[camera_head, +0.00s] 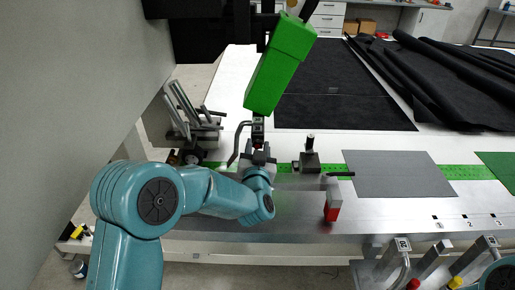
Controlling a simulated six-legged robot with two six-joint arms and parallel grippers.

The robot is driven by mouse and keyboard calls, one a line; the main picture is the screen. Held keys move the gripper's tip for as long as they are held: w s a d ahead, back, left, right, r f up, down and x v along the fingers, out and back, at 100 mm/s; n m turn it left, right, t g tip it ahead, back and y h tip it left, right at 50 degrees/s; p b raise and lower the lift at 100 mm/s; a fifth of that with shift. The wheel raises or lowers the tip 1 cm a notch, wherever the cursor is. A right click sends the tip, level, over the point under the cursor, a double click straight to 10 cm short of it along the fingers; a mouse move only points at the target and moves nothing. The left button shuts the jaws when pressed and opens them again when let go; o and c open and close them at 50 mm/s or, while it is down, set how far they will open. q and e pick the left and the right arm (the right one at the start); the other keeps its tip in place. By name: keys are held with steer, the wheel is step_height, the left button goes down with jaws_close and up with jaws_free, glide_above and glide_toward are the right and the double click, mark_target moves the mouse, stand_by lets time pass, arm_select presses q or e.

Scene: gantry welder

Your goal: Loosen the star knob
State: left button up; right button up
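My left arm reaches in from the lower left, and its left gripper (258,157) points up and away under the green welding head (280,66). The gripper is small and dark against the dark parts below the head, so its fingers do not separate clearly. I cannot tell whether it is open or shut, or whether it touches anything. No star knob shows clearly; the gripper may hide it. My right gripper is not in view; only a teal piece of my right arm shows at the lower right corner.
A dark block with an upright post (310,161) stands right of the gripper. A red and grey block (332,207) is nearer. A grey sheet (399,178) lies on the white table (465,206). Grey clamps (190,112) stand at left. Black cloth (440,75) lies behind.

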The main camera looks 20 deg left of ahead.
arm_select(q)
steer(key=shift+f+b, duration=0.15)
steer(key=shift+b, duration=0.15)
steer(key=n+b, duration=0.2)
steer(key=b, duration=0.2)
steer(key=n+b, duration=0.2)
steer(key=b, duration=0.1)
steer(key=shift+a+f+n+b, duration=0.1)
steer(key=shift+f+n+b, duration=0.1)
steer(key=shift+n+b, duration=0.15)
steer(key=shift+r+n+b, duration=0.25)
steer(key=shift+n+b, duration=0.05)
steer(key=shift+n, duration=0.15)
steer(key=shift+r, duration=0.1)
steer(key=o, duration=1.1)
steer(key=shift+c, duration=0.2)
steer(key=b+v, duration=0.2)
steer(key=v, duration=1.4)
